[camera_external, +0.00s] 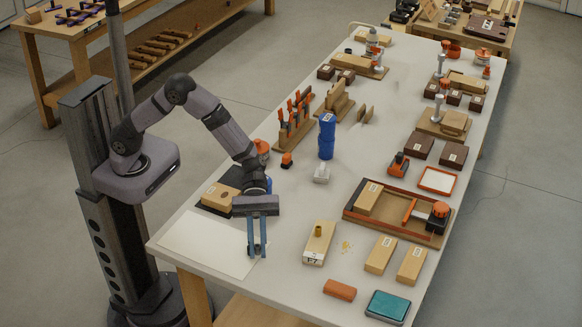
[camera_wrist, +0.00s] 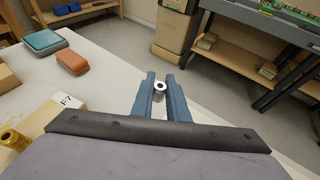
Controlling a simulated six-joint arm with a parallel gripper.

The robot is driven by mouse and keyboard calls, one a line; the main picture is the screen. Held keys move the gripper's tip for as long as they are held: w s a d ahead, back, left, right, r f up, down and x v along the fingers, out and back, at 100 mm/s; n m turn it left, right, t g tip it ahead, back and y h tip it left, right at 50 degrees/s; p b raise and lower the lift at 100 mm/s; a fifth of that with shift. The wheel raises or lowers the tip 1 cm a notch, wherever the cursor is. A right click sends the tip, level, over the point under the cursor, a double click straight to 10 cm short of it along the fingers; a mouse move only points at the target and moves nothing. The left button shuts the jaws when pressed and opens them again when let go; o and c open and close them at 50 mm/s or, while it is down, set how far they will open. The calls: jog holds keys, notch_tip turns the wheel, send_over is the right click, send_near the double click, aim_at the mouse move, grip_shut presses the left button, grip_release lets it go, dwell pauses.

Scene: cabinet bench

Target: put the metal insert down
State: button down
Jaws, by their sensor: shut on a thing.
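The metal insert (camera_wrist: 159,88) is a small, shiny ring-ended cylinder between the tips of my gripper's blue fingers in the wrist view. My gripper (camera_external: 257,250) is shut on it. In the external view the fingers point down over the right side of a white sheet (camera_external: 198,245) at the table's near left corner. The insert is too small to make out there. I cannot tell whether it touches the surface below. My gripper also shows in the wrist view (camera_wrist: 160,80).
A wooden block labelled F7 (camera_external: 315,252) with a brass piece in it stands right of my gripper. A brown block (camera_external: 339,290) and a teal-topped box (camera_external: 388,307) lie beyond it. A wooden block on a dark base (camera_external: 219,198) is behind the sheet.

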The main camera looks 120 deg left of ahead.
jog(key=w+a+r+n+t+y, duration=0.1)
jog(key=w+a+r+n+t, duration=0.2)
jog(key=w, duration=0.4)
notch_tip(320, 180, up, 5)
jog(key=n+t+y, duration=0.3)
jog(key=n+y, duration=0.4)
jog(key=y, duration=0.1)
send_over(320, 242)
jog(key=w, duration=0.4)
jog(key=shift+s+a+r, duration=0.1)
jog(key=shift+s+r, duration=0.05)
jog(key=shift+s, duration=0.1)
jog(key=shift+f+b, duration=0.4)
jog(key=shift+f, duration=4.65)
jog(key=shift+f+b, duration=0.5)
jog(key=shift+b, duration=0.4)
jog(key=c, duration=1.7)
grip_release()
